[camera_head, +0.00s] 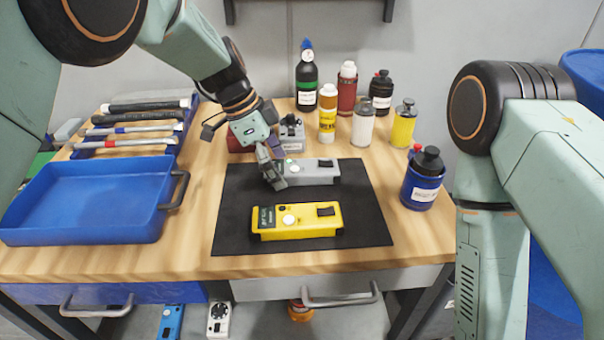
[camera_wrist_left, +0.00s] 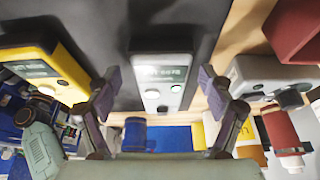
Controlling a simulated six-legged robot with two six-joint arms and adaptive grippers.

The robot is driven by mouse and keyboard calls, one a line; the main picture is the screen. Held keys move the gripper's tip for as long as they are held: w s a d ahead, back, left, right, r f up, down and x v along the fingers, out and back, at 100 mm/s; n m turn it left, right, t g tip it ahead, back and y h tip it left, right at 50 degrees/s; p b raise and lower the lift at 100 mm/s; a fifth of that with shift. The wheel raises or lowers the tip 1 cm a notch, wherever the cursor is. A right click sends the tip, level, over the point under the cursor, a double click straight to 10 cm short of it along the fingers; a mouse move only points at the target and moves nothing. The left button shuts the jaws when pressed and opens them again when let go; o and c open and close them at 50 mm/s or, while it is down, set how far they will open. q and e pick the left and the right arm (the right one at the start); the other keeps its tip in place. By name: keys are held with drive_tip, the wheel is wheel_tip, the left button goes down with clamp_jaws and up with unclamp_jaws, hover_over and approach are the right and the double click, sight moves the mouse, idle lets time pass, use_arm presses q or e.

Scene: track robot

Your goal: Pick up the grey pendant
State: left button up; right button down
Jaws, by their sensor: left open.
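The grey pendant (camera_head: 318,172) lies on the black mat (camera_head: 364,218) at the middle of the workbench, its left end partly hidden behind my left gripper. My left gripper (camera_head: 274,168) is open at that left end, just above it. In the left wrist view, the grey pendant (camera_wrist_left: 162,72) with its small screen and buttons shows in the gap between the two open fingers of my left gripper (camera_wrist_left: 162,88). I cannot tell whether the fingers touch it. My right arm shows at the right, but its gripper is out of view.
A yellow pendant (camera_head: 296,220) lies in front of the grey one. A small grey device (camera_head: 292,138) stands behind my gripper. Several bottles and cans stand at the back right, with a blue can (camera_head: 422,182) right of the mat. A blue tray (camera_head: 88,238) is at the left.

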use_arm(q)
drive_tip(key=shift+f, duration=0.25)
drive_tip(key=shift+w+d, duration=0.1)
drive_tip(key=shift+d, duration=0.05)
drive_tip(key=shift+c, duration=1.4)
drive_tip(key=c, duration=1.2)
